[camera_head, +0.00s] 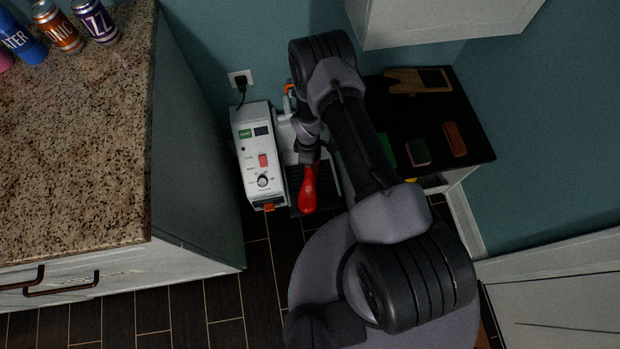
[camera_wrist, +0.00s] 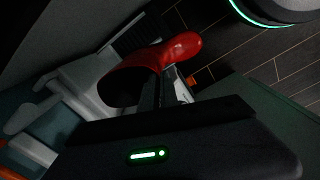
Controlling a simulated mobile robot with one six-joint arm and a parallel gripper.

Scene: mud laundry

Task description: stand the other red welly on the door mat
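One red welly (camera_head: 308,188) shows in the head view below my gripper (camera_head: 311,153), beside a white machine. In the wrist view the red welly (camera_wrist: 182,47) has its dark leg opening toward the camera and its toe pointing up and right. My gripper's fingers (camera_wrist: 166,92) are close together at the boot's leg wall and appear shut on it. I cannot tell whether the sole touches the surface below. No second red welly shows. A brown sliver (camera_head: 483,337) shows at the lower right of the head view; I cannot tell whether it is the door mat.
The white machine (camera_head: 257,150) with a knob stands left of the boot, plugged into the wall. A black slatted tray (camera_head: 299,211) lies under the boot. A granite counter (camera_head: 75,150) with cans is at left. A dark bench (camera_head: 470,115) with small blocks is at right.

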